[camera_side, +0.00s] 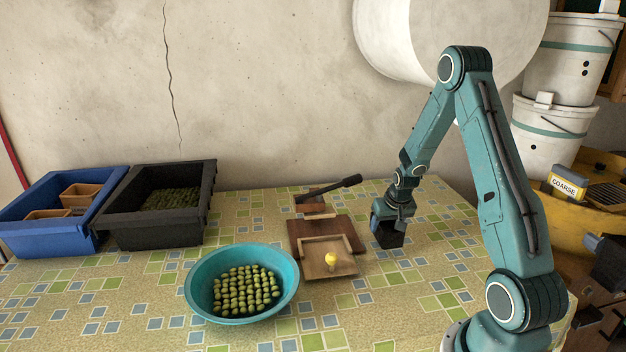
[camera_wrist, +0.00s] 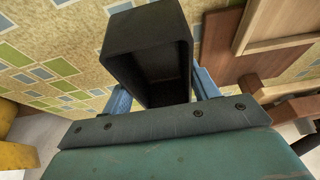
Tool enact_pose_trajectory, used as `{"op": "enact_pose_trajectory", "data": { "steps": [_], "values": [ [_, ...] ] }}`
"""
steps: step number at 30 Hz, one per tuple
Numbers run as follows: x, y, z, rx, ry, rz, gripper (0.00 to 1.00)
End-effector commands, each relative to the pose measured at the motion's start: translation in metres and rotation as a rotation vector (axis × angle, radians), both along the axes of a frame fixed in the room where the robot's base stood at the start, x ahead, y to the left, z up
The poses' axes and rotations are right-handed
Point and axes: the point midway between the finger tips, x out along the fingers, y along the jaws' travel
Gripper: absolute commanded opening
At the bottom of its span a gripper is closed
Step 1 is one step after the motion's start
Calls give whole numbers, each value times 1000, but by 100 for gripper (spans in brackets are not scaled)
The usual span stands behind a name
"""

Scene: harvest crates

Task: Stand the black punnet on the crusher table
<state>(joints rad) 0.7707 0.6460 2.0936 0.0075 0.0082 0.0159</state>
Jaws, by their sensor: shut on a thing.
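The black punnet (camera_side: 388,239) is between the jaws of my gripper (camera_side: 386,216), to the right of the wooden crusher. My gripper is shut on it. In the wrist view the punnet (camera_wrist: 122,38) sits between the two blue fingers, its open mouth showing and its inside looking empty. I cannot tell whether its base touches the cloth. The crusher table (camera_side: 349,231) is a dark brown board with a black-handled lever (camera_side: 340,186) behind it. A lighter wooden tray (camera_side: 318,271) at its front holds a small yellow object (camera_side: 331,260).
A teal bowl (camera_side: 205,305) of green olives stands at the front, left of the crusher. A black crate (camera_side: 150,234) and a blue crate (camera_side: 50,240) stand at the back left. White buckets (camera_side: 555,140) stand at the right. The tiled cloth at the front right is clear.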

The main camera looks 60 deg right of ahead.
Motion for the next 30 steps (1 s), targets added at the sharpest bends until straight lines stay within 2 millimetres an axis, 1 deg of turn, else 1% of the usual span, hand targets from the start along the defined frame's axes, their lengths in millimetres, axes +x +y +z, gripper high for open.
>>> {"op": "enact_pose_trajectory", "data": {
  "steps": [6, 10, 24, 25, 28, 30],
  "values": [
    [0, 0, -22, 2, 2, 0, 37],
    [0, 0, -32, 1, 1, 0, 37],
    [0, 0, -37, 0, 0, 0, 37],
    [0, 0, -37, 1, 1, 0, 61],
    [0, 0, -37, 0, 0, 0, 81],
    [0, 0, -37, 0, 0, 0, 81]
  ]
}}
